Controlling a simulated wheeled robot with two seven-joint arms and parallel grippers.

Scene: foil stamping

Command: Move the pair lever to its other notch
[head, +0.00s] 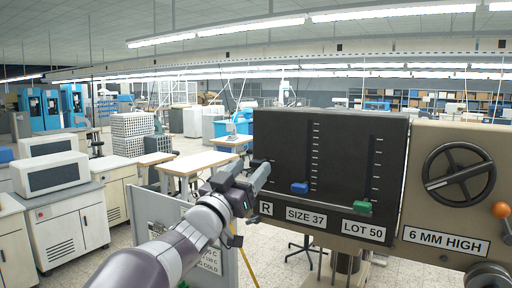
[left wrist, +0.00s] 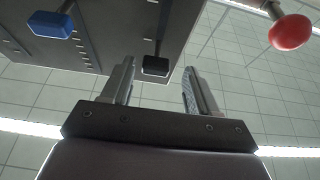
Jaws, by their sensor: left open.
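The black-knobbed lever (left wrist: 155,66), which I take for the pair lever, shows in the left wrist view on the dark panel, near the left finger. In the head view my left gripper hides it. My left gripper (head: 258,176) is at the panel's left edge, above the "R" plate (head: 266,208). Its fingers (left wrist: 160,76) are apart with the knob seen between their tips; I cannot tell the depth gap. My right gripper is not in view.
A blue knob (head: 299,188) and a green knob (head: 363,207) sit on scaled slots of the panel (head: 340,130). A handwheel (head: 459,174) and an orange ball knob (head: 501,210) are at the right. A red ball knob (left wrist: 290,31) shows in the left wrist view.

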